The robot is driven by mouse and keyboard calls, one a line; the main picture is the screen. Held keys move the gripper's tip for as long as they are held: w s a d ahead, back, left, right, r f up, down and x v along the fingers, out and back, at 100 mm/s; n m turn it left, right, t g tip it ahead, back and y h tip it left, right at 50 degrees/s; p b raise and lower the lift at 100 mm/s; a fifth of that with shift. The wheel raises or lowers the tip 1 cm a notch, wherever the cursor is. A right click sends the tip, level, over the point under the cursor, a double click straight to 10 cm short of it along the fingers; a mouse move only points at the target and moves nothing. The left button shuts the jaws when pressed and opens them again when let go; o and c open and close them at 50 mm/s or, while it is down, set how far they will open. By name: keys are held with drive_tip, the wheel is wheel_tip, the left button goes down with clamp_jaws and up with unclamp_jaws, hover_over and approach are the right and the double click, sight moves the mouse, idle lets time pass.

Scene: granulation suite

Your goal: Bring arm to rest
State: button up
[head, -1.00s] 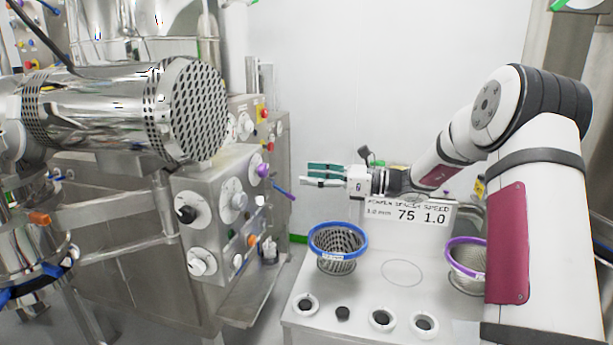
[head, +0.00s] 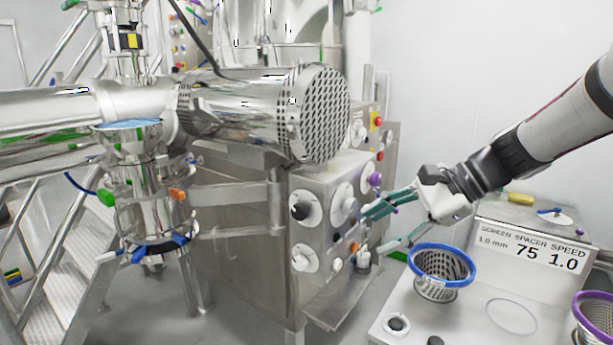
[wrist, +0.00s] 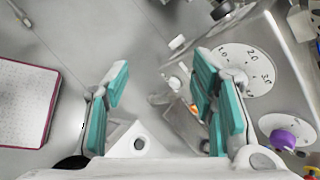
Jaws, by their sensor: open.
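My gripper (head: 384,222) is open and empty in the head view, its teal-padded fingers pointing left toward the machine's control panel, above and left of the blue-rimmed basket. My arm (head: 540,130) reaches in from the upper right. In the wrist view my gripper (wrist: 160,108) shows its two teal fingers spread wide with nothing between them. A white dial with numbers (wrist: 248,68) lies just beyond the right finger in that view; I cannot tell whether they touch.
The steel machine with a perforated drum end (head: 322,112) fills the middle. Its control panel (head: 325,225) carries several knobs. A blue-rimmed basket (head: 442,270) and purple-rimmed basket (head: 592,325) stand on a white table (head: 480,325) with a sign (head: 530,250). Stairs (head: 60,260) are at left.

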drive_tip(key=s+d+n+t+h, duration=0.1)
drive_tip(key=s+d+n+h, duration=0.1)
drive_tip(key=s+n+h, duration=0.2)
drive_tip(key=s+d+n+t+h, duration=0.1)
drive_tip(key=s+d+n+h, duration=0.2)
drive_tip(key=s+n, duration=0.7)
drive_tip(key=s+h, duration=0.2)
drive_tip(key=s, duration=0.6)
drive_tip(key=shift+s+t, duration=0.15)
drive_tip(key=shift+t, duration=0.15)
